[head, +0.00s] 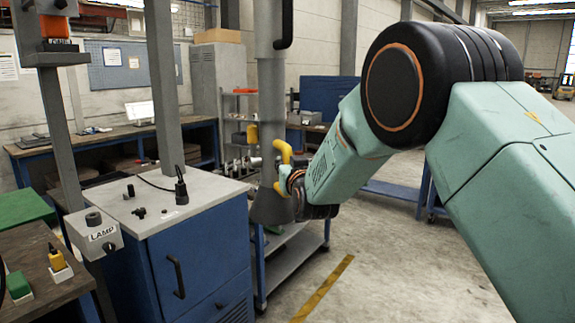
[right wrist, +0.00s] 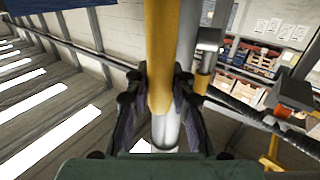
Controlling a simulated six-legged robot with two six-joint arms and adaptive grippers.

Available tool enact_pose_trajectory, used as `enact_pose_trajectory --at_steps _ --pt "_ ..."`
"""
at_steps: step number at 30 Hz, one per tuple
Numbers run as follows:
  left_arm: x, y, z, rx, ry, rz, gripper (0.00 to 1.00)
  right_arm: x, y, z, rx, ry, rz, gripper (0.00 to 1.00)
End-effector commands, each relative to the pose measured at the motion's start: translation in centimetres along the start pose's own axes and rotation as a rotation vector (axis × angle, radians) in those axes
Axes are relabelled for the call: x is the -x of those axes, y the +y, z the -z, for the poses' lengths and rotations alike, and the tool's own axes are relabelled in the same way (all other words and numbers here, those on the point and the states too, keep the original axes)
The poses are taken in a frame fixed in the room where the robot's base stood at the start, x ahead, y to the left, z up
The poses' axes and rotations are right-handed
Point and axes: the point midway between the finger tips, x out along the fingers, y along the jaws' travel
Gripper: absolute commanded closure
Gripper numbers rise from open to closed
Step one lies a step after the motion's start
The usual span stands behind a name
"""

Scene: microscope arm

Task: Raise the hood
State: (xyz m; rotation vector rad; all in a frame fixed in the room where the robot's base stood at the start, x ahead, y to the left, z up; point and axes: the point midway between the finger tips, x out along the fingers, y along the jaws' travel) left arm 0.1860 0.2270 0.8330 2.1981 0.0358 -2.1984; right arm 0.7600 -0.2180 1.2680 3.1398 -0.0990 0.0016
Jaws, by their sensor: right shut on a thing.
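The hood (head: 272,206) is a grey cone hanging at the lower end of a vertical grey pipe (head: 271,95), beside the blue cabinet. A yellow handle (head: 284,151) shows at the pipe just above the cone. My right gripper (head: 291,173) is at this handle, coming from the right. In the right wrist view the yellow bar of the handle (right wrist: 160,50) runs between the two fingers of my right gripper (right wrist: 159,98), which are closed on it. The grey pipe shows just behind the bar. My left gripper is not in view.
The blue cabinet (head: 200,262) with a grey top stands left of the hood, with small black parts on it. A shelf cart (head: 290,250) stands behind. The floor at right is open.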

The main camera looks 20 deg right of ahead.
Motion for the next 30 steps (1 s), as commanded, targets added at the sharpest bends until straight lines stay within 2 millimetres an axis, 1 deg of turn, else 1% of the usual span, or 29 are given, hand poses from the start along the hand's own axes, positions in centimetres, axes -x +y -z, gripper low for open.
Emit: enact_pose_trajectory --at_steps 7,11,14,21,24,27,30 --pt "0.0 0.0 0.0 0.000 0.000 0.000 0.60 0.0 0.0 -0.1 0.000 -0.003 -0.001 1.00" --pt "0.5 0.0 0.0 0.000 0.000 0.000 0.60 0.0 0.0 0.8 0.000 -0.002 -0.001 1.00" --pt "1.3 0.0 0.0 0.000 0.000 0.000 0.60 0.0 0.0 2.5 0.000 0.000 -0.001 1.00" --pt "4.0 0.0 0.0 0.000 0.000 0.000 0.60 0.0 0.0 8.7 0.000 0.005 -0.001 1.00" --pt "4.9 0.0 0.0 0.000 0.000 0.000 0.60 0.0 0.1 11.1 -0.001 0.007 -0.001 1.00" --pt "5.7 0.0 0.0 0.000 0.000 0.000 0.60 0.0 0.1 13.0 -0.002 0.008 -0.001 1.00" --pt "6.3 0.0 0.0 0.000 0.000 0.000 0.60 0.0 0.1 14.4 -0.002 0.007 -0.001 1.00"
